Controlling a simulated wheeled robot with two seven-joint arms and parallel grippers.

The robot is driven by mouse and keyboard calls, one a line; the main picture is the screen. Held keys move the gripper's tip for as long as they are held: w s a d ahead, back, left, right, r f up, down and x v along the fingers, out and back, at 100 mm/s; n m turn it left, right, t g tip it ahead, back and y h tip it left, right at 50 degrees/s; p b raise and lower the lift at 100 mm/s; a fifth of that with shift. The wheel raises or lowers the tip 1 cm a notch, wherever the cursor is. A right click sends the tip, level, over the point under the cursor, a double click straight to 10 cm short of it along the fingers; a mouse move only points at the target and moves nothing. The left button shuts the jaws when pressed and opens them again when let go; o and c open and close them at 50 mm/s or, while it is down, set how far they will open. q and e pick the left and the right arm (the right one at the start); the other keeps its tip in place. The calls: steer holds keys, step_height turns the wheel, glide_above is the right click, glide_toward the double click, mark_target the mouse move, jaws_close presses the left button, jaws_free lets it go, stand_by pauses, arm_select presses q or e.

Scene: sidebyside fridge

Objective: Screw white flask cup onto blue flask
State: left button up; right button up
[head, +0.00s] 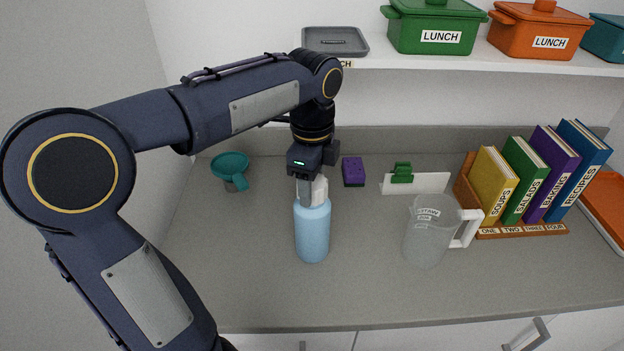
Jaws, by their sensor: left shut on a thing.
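The blue flask (312,234) stands upright on the grey counter. The white flask cup (319,190) is at the top of the flask, partly hidden by my gripper. My left gripper (311,192) comes down from above and is shut on the white cup. The cup looks to be on or just touching the flask's mouth; the exact seating cannot be told from here. My right gripper is not in view.
A clear jug (428,232) with a white handle stands right of the flask. A teal funnel (231,170), a purple sponge (353,171) and a green clip on a white card (415,182) lie behind. Books (526,176) stand in a rack at right. A shelf (430,61) with lunch boxes hangs above.

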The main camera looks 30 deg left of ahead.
arm_select(q)
steer(key=shift+f, duration=0.45)
steer(key=o, duration=0.9)
steer(key=shift+c, duration=0.2)
step_height(320, 180, up, 8)
steer(key=shift+f, duration=0.1)
steer(key=shift+s, duration=0.1)
